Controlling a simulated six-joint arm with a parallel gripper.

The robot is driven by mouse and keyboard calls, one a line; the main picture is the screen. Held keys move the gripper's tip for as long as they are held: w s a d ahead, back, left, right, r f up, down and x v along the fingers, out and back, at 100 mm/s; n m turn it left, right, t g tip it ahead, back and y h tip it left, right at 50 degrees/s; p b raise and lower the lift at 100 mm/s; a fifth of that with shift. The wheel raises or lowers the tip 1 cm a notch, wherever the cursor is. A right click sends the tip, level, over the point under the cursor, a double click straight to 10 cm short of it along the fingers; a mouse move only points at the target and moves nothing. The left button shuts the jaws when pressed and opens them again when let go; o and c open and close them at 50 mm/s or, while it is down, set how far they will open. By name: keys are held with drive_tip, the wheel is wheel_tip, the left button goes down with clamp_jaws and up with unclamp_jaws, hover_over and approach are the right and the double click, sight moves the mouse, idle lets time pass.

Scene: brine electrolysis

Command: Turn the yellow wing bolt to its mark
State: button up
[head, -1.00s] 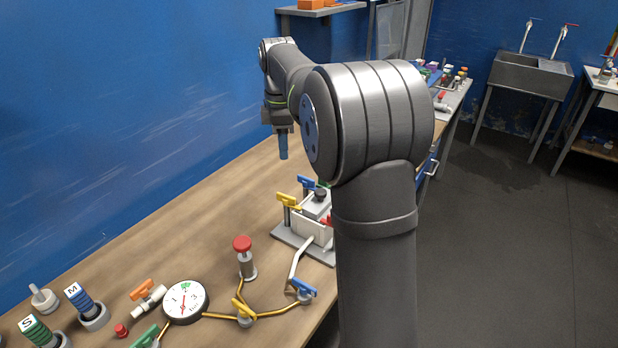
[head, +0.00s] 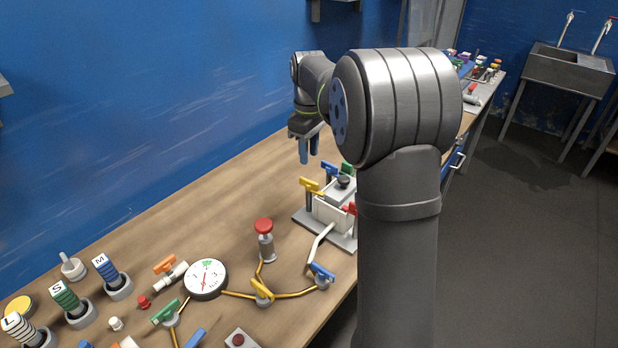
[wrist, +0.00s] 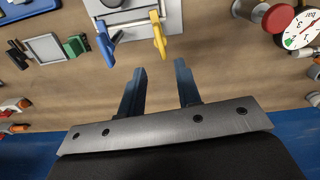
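The yellow wing bolt (head: 311,186) stands at the near left corner of a white cell box (head: 327,213) on a grey base plate. In the wrist view the bolt (wrist: 159,36) shows just beyond my fingertips, roughly in line with the gap between them. The fingers (wrist: 160,68) are also open in the wrist view and do not touch the bolt. I cannot make out the bolt's mark.
A red-capped post (head: 264,238), a dial gauge (head: 206,278) and a yellow valve handle (head: 262,291) stand nearer. Bare bench lies left of the box.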

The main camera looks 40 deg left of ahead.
sight(309, 180)
wheel_tip(309, 180, down, 9)
drive_tip(key=shift+f, duration=0.1)
idle(0.3)
clamp_jaws()
